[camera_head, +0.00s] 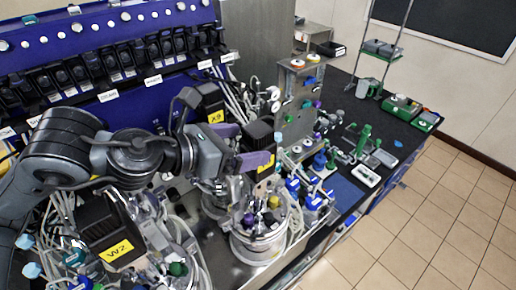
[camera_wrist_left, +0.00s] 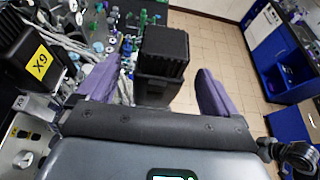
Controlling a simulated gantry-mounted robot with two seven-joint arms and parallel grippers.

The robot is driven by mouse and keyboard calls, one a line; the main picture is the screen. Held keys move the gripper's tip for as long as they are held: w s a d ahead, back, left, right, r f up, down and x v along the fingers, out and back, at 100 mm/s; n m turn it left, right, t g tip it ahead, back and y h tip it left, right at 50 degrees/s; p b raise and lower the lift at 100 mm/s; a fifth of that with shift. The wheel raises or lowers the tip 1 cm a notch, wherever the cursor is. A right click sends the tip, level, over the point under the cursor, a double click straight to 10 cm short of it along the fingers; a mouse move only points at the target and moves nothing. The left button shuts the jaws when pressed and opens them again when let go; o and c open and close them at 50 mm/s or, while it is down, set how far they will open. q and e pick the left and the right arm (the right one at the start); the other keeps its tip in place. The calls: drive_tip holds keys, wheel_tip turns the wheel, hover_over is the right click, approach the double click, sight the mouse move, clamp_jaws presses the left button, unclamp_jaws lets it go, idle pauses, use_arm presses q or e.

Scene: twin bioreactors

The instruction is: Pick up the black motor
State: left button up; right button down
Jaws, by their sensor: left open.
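A black motor (camera_head: 259,133) with a yellow label stands upright over a round steel vessel (camera_head: 260,238). In the left wrist view the black motor (camera_wrist_left: 164,50) shows as a ribbed block in the middle. My left gripper (camera_head: 258,162) is open, with its purple fingers beside the motor. In the left wrist view the left gripper (camera_wrist_left: 158,72) has one finger on each side of it, with a visible gap at least on the right. Two similar black motors show: one labelled X9 (camera_head: 207,103) behind, one labelled W2 (camera_head: 108,232) at front left. My right gripper is not in view.
A blue rack (camera_head: 150,90) with a row of black units runs along the back left. Tubes and cables crowd around the vessels. A steel stand (camera_head: 298,100), green-topped fittings (camera_head: 363,140) and a white-framed device (camera_head: 365,176) lie to the right. Tiled floor (camera_head: 430,220) is clear.

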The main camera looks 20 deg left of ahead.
sight(264, 139)
use_arm(q)
drive_tip(key=shift+w+d+f, duration=0.15)
drive_tip(key=shift+w+d, duration=0.05)
drive_tip(key=shift+w, duration=0.15)
drive_tip(key=p+x, duration=0.2)
drive_tip(key=x, duration=0.1)
drive_tip(key=shift+w+d, duration=0.25)
drive_tip(key=shift+w, duration=0.1)
drive_tip(key=shift+w+d+f, duration=0.25)
drive_tip(key=shift+w+d, duration=0.05)
drive_tip(key=shift+w, duration=0.25)
clamp_jaws()
drive_tip(key=shift+r, duration=0.2)
